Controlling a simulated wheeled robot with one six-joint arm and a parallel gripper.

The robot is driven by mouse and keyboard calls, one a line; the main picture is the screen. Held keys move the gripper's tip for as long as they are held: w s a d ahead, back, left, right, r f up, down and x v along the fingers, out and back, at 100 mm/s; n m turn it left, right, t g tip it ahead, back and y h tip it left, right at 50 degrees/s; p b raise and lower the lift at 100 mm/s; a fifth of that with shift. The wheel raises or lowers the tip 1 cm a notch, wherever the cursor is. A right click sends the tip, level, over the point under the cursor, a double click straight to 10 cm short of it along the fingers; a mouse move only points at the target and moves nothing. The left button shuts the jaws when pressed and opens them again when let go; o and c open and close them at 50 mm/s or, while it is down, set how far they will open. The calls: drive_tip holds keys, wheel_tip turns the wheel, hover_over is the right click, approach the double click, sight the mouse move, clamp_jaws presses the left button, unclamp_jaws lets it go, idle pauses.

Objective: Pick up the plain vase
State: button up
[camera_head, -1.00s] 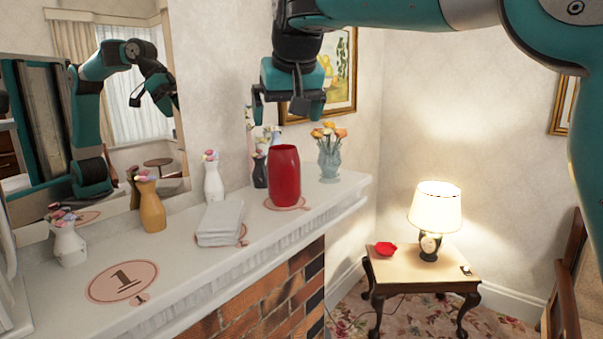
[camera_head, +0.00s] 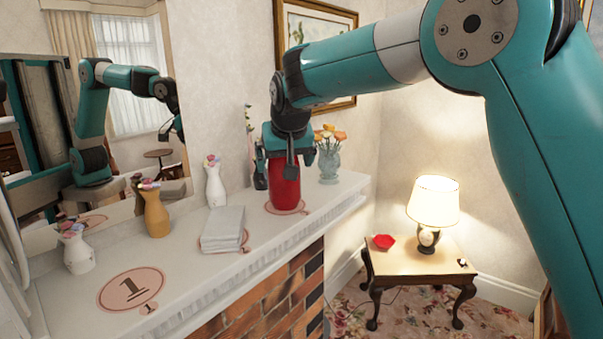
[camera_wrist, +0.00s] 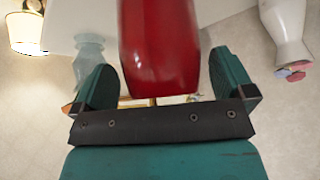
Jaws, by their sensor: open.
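The plain vase is most likely the glossy red one (camera_head: 284,190), standing upright on a round pink marker on the mantel. My gripper (camera_head: 289,160) is above it, pointing down, with its fingers at the height of the vase's upper part. In the wrist view the red vase (camera_wrist: 158,50) lies between and beyond the two open fingers of my gripper (camera_wrist: 165,90), with gaps on both sides. The gripper hides the vase's rim in the head view. I cannot tell whether any finger touches it.
On the mantel (camera_head: 185,270) stand a white vase (camera_head: 215,188), a yellow vase (camera_head: 155,215), another white vase (camera_head: 78,250) and a stack of white napkins or papers (camera_head: 223,228). A glass vase with orange flowers (camera_head: 329,165) is close behind right. A mirror (camera_head: 120,150) backs the left side.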

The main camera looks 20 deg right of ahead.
drive_tip(key=c, duration=1.1)
drive_tip(key=shift+r, duration=0.2)
